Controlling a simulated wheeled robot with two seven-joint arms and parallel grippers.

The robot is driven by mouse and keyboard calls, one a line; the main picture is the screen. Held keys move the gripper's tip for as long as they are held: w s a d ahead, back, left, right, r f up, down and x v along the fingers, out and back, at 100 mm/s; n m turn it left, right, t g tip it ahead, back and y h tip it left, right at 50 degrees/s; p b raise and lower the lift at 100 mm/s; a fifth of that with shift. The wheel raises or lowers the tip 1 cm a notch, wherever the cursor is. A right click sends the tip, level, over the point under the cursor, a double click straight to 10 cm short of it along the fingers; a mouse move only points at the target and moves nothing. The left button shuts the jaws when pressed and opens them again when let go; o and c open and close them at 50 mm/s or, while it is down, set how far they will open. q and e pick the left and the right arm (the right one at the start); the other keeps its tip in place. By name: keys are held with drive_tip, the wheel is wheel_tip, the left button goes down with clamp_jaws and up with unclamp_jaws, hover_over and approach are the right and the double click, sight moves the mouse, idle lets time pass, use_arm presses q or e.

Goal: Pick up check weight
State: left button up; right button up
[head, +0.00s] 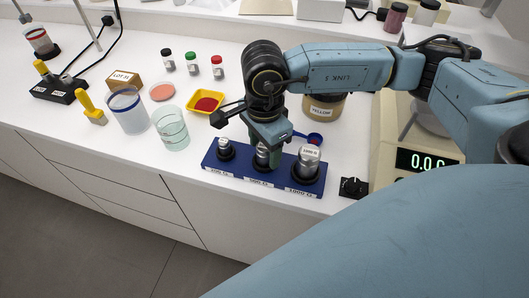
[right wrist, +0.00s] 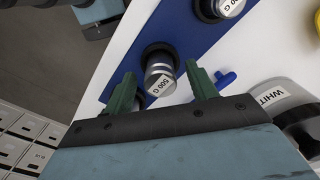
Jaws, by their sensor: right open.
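A blue holder (head: 213,160) near the counter's front edge bears three silver check weights in dark round seats. The small weight (head: 224,145) is at the left and the large 1000 g weight (head: 308,160) at the right. The middle, 500 g weight (head: 262,156) is partly hidden by my right gripper (head: 264,150). In the right wrist view my right gripper (right wrist: 162,84) is open, with its green fingers on either side of the 500 g weight (right wrist: 160,72). I cannot tell whether they touch it. My left gripper is not in view.
A balance (head: 420,160) with a lit display stands right of the holder. A yellow dish (head: 194,103), a glass beaker (head: 172,130) and a clear container (head: 128,110) stand to the left.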

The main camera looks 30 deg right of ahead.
clamp_jaws()
idle(0.3)
